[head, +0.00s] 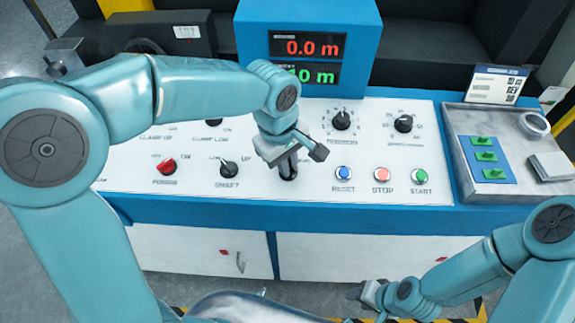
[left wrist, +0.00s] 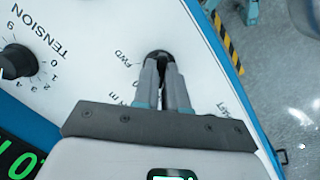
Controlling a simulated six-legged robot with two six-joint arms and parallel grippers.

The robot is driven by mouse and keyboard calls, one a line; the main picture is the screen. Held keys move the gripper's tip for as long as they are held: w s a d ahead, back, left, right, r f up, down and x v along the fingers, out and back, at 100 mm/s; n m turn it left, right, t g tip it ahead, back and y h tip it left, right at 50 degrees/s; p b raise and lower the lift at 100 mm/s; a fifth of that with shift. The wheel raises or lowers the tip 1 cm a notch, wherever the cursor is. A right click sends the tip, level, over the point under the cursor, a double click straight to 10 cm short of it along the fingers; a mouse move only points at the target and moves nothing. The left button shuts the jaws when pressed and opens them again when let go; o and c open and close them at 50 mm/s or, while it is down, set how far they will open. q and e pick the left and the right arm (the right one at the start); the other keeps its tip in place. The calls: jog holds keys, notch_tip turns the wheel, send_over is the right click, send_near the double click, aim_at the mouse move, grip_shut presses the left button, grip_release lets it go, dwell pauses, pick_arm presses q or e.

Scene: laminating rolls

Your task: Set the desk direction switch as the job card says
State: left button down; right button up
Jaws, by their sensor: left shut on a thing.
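The direction switch is a black knob (head: 288,173) on the white desk panel, between the shaft switch and the blue reset button. My left gripper (head: 290,158) is over it, with its fingers closed on the knob. In the left wrist view the fingers (left wrist: 168,85) reach the black knob (left wrist: 158,55), with the print FWD beside it. The fingers hide most of the knob, so I cannot tell which way it points. The job card (head: 497,85) stands at the back right; its writing is too small to read. My right gripper (head: 372,293) is low at the front, away from the panel.
Reset (head: 343,173), stop (head: 382,174) and start (head: 419,176) buttons lie right of the switch. The tension dial (head: 342,120) is behind it, and the shaft switch (head: 229,168) is to its left. A grey tray (head: 462,150) is at the right.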

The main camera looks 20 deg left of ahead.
pick_arm(q)
jog(key=shift+n, duration=0.4)
jog(key=c, duration=1.2)
grip_release()
jog(key=shift+a, duration=0.15)
jog(key=shift+r, duration=0.25)
jog(key=r, duration=0.5)
jog(key=s+a+r, duration=0.1)
jog(key=r, duration=0.4)
jog(key=r+p, duration=0.1)
jog(key=r, duration=0.4)
jog(key=shift+s+a+r, duration=0.15)
jog(key=shift+a+r, duration=0.2)
jog(key=shift+r, duration=0.05)
jog(key=shift+s+f, duration=0.1)
